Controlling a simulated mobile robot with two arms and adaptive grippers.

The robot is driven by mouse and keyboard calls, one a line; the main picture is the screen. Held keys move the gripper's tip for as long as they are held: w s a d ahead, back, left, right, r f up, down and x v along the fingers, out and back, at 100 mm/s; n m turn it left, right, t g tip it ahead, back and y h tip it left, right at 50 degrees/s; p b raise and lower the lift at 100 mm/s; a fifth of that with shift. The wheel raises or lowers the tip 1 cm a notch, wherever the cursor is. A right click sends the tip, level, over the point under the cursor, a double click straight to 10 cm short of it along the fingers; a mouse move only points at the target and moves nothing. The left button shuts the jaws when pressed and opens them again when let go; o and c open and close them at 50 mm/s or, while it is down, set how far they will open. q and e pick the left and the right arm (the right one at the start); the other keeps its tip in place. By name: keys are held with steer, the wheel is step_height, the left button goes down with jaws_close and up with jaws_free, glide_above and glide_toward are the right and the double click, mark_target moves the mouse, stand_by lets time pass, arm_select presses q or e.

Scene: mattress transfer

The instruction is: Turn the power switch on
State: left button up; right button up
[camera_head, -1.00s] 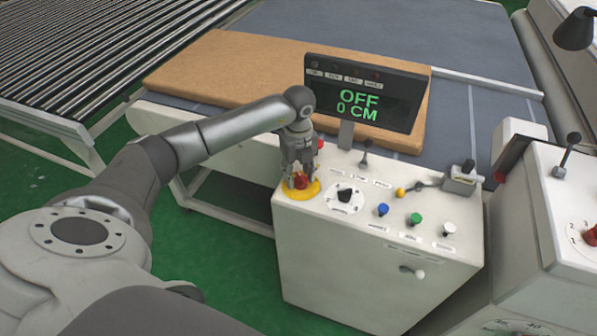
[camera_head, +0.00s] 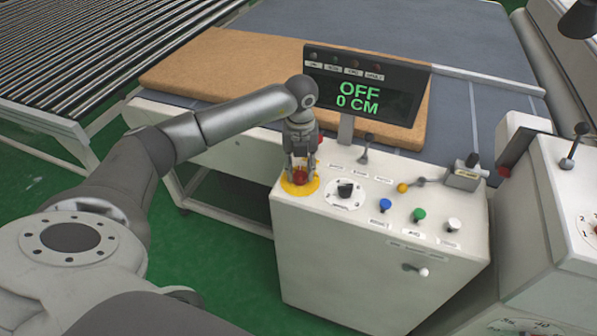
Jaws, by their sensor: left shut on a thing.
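The power switch, a red knob (camera_head: 299,177) on a round yellow plate (camera_head: 288,188), sits at the left end of the white control box's top. My left gripper (camera_head: 300,172) points down over it, with its fingers around the red knob, shut on it. The fingers hide part of the knob. A dark display (camera_head: 366,92) behind the box reads "OFF" and "0 CM" in green. My right gripper is not in view.
A black selector knob (camera_head: 345,188), blue (camera_head: 384,205), green (camera_head: 419,214) and white (camera_head: 453,224) buttons, and a lever (camera_head: 366,148) share the panel. A tan mattress (camera_head: 215,65) lies behind. A second white console (camera_head: 567,200) stands at right.

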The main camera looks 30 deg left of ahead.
arm_select(q)
steer(key=m, duration=0.1)
steer(key=m+b, duration=0.2)
steer(key=shift+w+d+f+m, duration=0.15)
steer(key=shift+d+m, duration=0.1)
steer(key=shift+m, duration=0.15)
steer(key=m+b, duration=0.2)
steer(key=m, duration=0.1)
steer(key=shift+d+m, duration=0.25)
steer(key=shift+m, duration=0.05)
steer(key=m+b, duration=0.2)
steer(key=m, duration=0.1)
steer(key=shift+d, duration=0.25)
steer(key=shift+d+r+m+b, duration=0.1)
steer(key=shift+m+b, duration=0.25)
steer(key=shift+m, duration=0.35)
steer(key=shift+d+r+m+b, duration=0.1)
steer(key=shift+m+b, duration=0.2)
steer(key=shift+m, duration=0.4)
steer(key=o, duration=1)
steer(key=shift+c, duration=0.2)
